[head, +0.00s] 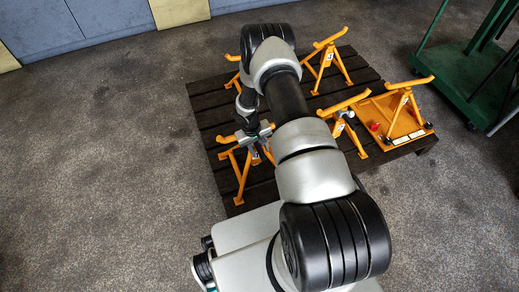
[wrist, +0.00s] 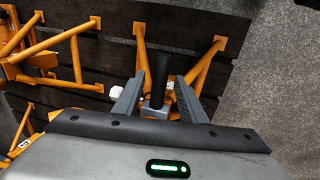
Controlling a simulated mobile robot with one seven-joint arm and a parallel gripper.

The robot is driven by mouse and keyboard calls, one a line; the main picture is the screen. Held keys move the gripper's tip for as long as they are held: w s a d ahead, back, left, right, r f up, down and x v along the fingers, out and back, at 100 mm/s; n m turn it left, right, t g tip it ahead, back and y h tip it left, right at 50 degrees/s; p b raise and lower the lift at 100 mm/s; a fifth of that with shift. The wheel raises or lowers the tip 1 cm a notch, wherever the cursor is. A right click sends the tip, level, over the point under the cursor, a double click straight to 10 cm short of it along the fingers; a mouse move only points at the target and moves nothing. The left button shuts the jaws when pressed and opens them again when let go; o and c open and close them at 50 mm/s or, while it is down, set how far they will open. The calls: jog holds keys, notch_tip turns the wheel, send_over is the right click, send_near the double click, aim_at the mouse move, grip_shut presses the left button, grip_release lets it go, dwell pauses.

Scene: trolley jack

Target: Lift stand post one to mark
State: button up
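An orange stand (head: 242,178) stands at the near left of the pallet, under my gripper (head: 253,134). In the wrist view its splayed orange legs (wrist: 201,62) spread over the dark boards. A dark upright post (wrist: 159,72) rises from a grey collar (wrist: 155,111) at this stand. My gripper (wrist: 160,82) is open, with one finger on each side of the post and a small gap seeming to show on both sides. Part of the stand is hidden by my gripper. Whether the post bears a mark I cannot tell.
More orange stands, such as one at the back right (head: 327,64) and one at the right (head: 346,108), share the dark wooden pallet (head: 208,101). An orange trolley jack (head: 394,120) lies at its right end. A green trolley (head: 470,70) stands beyond. The left floor is clear.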

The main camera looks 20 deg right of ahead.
grip_shut()
notch_tip(320, 180, up, 10)
jog(key=p, duration=0.4)
jog(key=shift+r, duration=0.1)
grip_release()
jog(key=a+r+p, duration=0.3)
jog(key=r, duration=1.4)
jog(key=shift+a, duration=0.2)
